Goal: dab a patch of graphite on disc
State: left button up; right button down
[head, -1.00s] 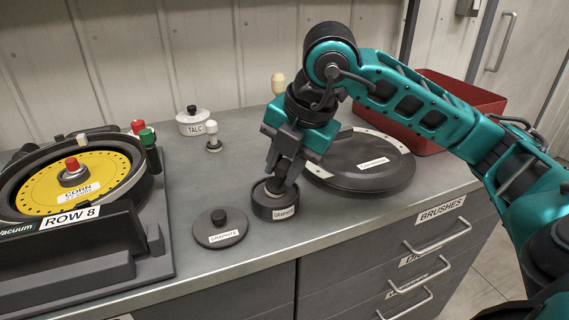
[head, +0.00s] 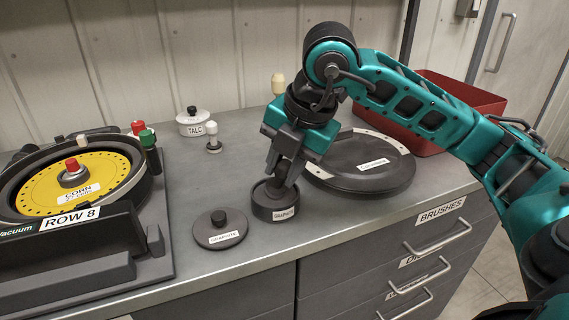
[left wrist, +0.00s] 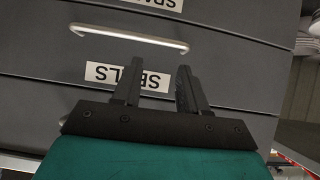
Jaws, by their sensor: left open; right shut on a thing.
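The yellow disc (head: 97,190), labelled CORN, lies in the round black meter housing (head: 30,165) at the left. The open graphite pot (head: 275,213) stands on the counter, its lid (head: 220,236) lying beside it to the left. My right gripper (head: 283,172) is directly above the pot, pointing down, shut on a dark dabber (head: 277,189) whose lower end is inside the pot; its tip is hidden. My left gripper (left wrist: 160,88) is open and empty in the left wrist view, in front of grey drawers, and is out of the head view.
A white talc pot (head: 193,124) and a small white-topped dabber (head: 213,140) stand toward the back. A large black round cover (head: 375,180) lies right of the pot, with a red bin (head: 460,95) behind. Drawer handles (head: 437,239) stick out below the counter edge.

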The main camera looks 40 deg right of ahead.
aim_at(285, 161)
jog(key=shift+r+p, duration=2.6)
jog(key=shift+r, duration=0.9)
jog(key=shift+f, duration=0.1)
